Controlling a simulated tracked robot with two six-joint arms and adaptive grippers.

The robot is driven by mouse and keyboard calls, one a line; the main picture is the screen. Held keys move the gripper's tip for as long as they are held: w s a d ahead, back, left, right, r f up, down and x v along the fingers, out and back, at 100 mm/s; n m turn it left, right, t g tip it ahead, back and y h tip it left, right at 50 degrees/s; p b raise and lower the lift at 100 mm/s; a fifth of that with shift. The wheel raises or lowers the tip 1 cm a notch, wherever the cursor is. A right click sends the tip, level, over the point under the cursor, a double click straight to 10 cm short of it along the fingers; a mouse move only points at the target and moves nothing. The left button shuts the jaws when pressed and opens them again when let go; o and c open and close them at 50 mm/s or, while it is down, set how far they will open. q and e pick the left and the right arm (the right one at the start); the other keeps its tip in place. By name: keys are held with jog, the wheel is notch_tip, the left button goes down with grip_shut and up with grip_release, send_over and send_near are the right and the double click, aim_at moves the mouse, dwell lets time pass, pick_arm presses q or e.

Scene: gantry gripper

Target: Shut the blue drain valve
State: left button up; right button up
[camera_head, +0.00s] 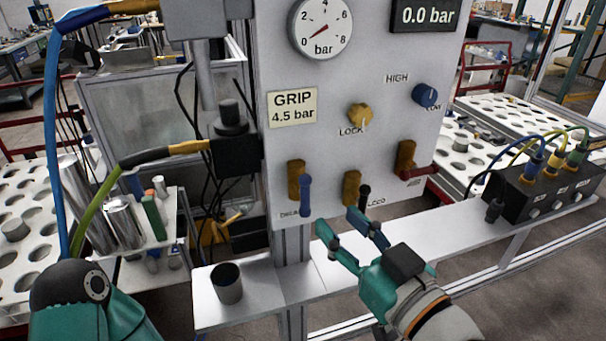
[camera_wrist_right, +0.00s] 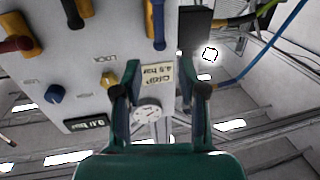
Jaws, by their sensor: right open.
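The blue drain valve has a brass body (camera_head: 296,177) at the panel's lower left, with its blue lever (camera_head: 306,196) hanging straight down. The lever also shows at the top of the right wrist view (camera_wrist_right: 158,25). The label under it is too blurred to read. My right gripper (camera_head: 338,222) is open and empty, its fingertips below and to the right of the blue lever, apart from it. Its two fingers also show spread in the wrist view (camera_wrist_right: 162,78). Part of my left arm fills the lower left; its fingers do not show.
A black-levered valve (camera_head: 351,188) and a red-levered valve (camera_head: 406,156) sit to the right on the panel (camera_head: 345,100). A yellow knob (camera_head: 359,114) and a blue knob (camera_head: 425,94) are above. A dark cup (camera_head: 227,284) stands on the ledge below. Hoses run at left.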

aim_at(306, 189)
jog(key=p+x, duration=0.1)
jog(key=x, duration=0.9)
jog(key=shift+w+a+f+p, duration=0.1)
jog(key=shift+w+a+p, duration=0.05)
jog(key=shift+w+p, duration=0.25)
grip_shut()
jog(key=shift+s+a, duration=0.1)
